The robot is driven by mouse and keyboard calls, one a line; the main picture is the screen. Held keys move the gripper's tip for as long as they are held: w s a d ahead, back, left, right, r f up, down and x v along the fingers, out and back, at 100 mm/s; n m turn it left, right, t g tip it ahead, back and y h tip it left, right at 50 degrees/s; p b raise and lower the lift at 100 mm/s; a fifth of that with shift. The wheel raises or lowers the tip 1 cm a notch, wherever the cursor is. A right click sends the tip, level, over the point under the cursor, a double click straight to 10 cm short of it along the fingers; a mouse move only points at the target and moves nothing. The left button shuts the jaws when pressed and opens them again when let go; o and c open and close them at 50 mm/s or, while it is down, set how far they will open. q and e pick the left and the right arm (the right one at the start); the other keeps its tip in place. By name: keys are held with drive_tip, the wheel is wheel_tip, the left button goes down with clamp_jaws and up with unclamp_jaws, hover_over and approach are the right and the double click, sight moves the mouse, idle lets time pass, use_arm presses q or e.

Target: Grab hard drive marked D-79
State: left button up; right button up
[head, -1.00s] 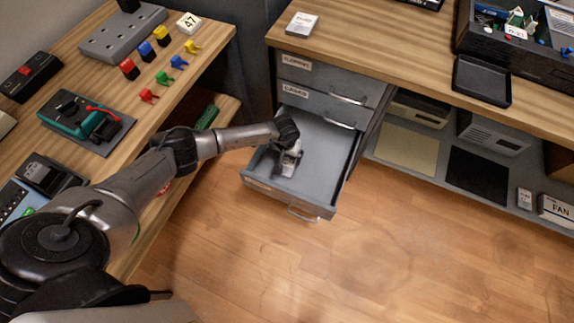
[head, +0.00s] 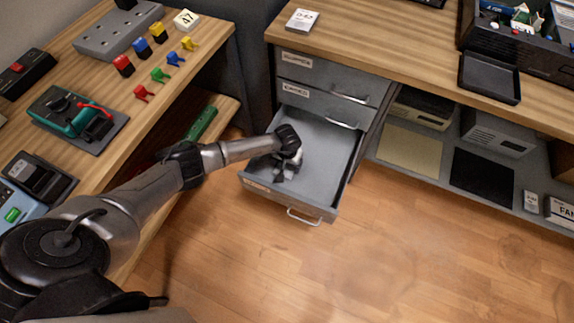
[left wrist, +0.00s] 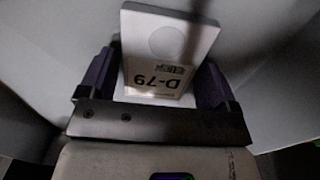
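The hard drive marked D-79 (left wrist: 160,50) is a pale block with a round mark and a printed label. In the left wrist view it stands between the two fingers of my left gripper (left wrist: 158,82), with its label near the palm. The fingers are very close to its two sides; I cannot tell whether they press on it. In the head view my left gripper (head: 287,172) reaches down inside the open drawer (head: 318,188), and the drive cannot be made out there. My right gripper is not in view.
Closed labelled drawers (head: 328,77) stand above the open one. A pale labelled block (head: 302,20) lies on the wooden desk top. A black tray (head: 489,78) lies farther right. The workbench (head: 88,62) at left carries coloured connectors and devices. The floor in front is clear.

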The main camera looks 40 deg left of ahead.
use_arm(q)
drive_tip(key=c, duration=0.7)
